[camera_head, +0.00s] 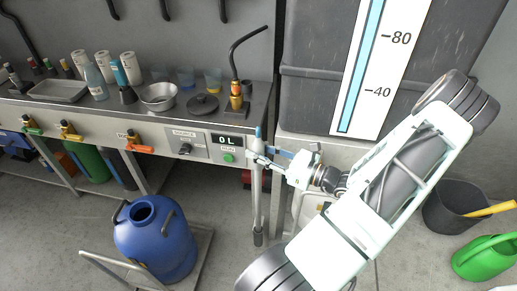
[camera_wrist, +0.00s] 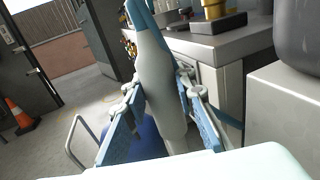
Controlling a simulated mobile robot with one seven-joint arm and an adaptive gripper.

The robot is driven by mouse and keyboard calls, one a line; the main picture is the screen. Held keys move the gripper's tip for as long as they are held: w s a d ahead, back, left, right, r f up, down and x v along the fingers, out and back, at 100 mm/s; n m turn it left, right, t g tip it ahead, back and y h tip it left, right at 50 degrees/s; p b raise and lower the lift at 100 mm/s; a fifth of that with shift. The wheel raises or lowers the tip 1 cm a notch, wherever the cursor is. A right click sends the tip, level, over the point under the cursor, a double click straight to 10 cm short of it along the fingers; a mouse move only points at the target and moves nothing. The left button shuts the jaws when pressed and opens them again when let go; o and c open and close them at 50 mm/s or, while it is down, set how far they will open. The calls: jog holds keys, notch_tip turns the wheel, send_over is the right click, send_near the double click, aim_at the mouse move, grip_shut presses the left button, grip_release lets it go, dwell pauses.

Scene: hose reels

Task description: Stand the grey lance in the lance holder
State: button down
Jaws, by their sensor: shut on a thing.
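My gripper (camera_head: 262,158) is at the front right corner of the bench, shut on the grey lance (camera_head: 257,205). The lance hangs about upright in front of the bench, with a blue upper part and its lower end above the floor. In the wrist view its pale grey body (camera_wrist: 160,95) stands between the two blue finger pads of my gripper (camera_wrist: 165,115), with blue at its top. I cannot pick out the lance holder for sure.
The bench (camera_head: 262,97) carries a brass fitting (camera_head: 237,101) with a curved black pipe, bowls and bottles. A blue canister (camera_head: 156,240) stands on the floor at left. At right are a dark bin (camera_head: 442,212) and a green watering can (camera_head: 487,258). Floor between is free.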

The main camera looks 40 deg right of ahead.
jog(key=shift+f+b, duration=2.8)
jog(key=shift+f, duration=2)
jog(key=c, duration=1.5)
grip_release()
jog(key=shift+s+f, duration=0.1)
send_near(259, 173)
jog(key=shift+s+d+f, duration=0.45)
jog(key=shift+d+f, duration=0.05)
jog(key=shift+d, duration=0.2)
